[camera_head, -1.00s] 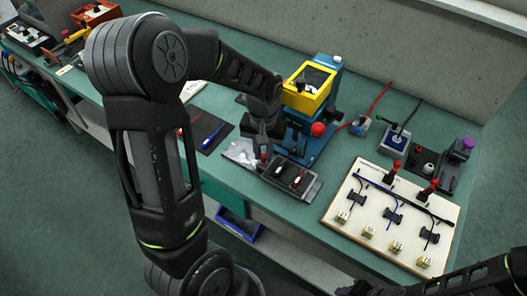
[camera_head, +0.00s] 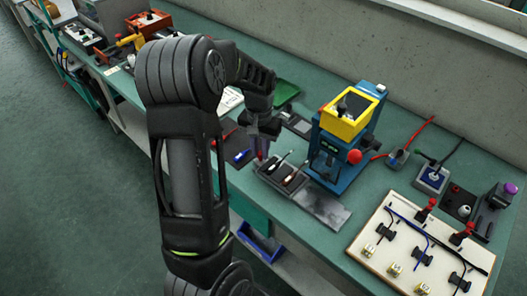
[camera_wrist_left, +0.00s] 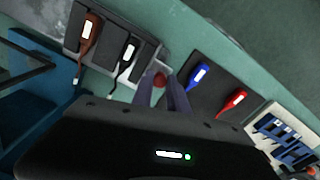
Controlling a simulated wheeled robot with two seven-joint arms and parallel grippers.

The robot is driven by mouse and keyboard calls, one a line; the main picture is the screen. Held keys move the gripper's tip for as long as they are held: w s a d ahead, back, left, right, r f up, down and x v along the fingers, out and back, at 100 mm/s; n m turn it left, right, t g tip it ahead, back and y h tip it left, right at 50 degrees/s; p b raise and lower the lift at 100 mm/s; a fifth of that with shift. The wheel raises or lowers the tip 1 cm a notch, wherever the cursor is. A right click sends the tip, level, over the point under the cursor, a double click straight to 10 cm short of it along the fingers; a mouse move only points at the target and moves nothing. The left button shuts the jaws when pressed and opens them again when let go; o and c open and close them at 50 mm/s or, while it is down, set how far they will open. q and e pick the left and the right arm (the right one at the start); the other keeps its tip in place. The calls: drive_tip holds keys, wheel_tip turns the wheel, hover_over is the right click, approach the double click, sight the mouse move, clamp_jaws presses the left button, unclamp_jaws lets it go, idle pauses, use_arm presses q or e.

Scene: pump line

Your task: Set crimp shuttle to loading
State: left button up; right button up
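The bare plate shows to the shuttle's right. My left gripper (camera_head: 262,150) is at the shuttle's left end. In the left wrist view its fingers (camera_wrist_left: 164,92) close around a red knob (camera_wrist_left: 159,80) beside the shuttle (camera_wrist_left: 108,57). The fingertip contact is partly hidden. My right gripper is out of view.
A dark mat (camera_wrist_left: 212,92) with blue and red tools lies beyond the gripper. A white board (camera_head: 405,245) with cables, clamps and yellow blocks lies at right. A wall runs along the back.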

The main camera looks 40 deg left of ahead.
use_arm(q)
drive_tip(key=o, duration=0.5)
drive_tip(key=shift+a, duration=0.3)
drive_tip(key=shift+c, duration=0.2)
drive_tip(key=shift+r, duration=0.15)
wheel_tip(320, 180, up, 8)
drive_tip(key=shift+f+b, duration=0.2)
drive_tip(key=shift+b, duration=0.2)
drive_tip(key=shift+r, duration=0.1)
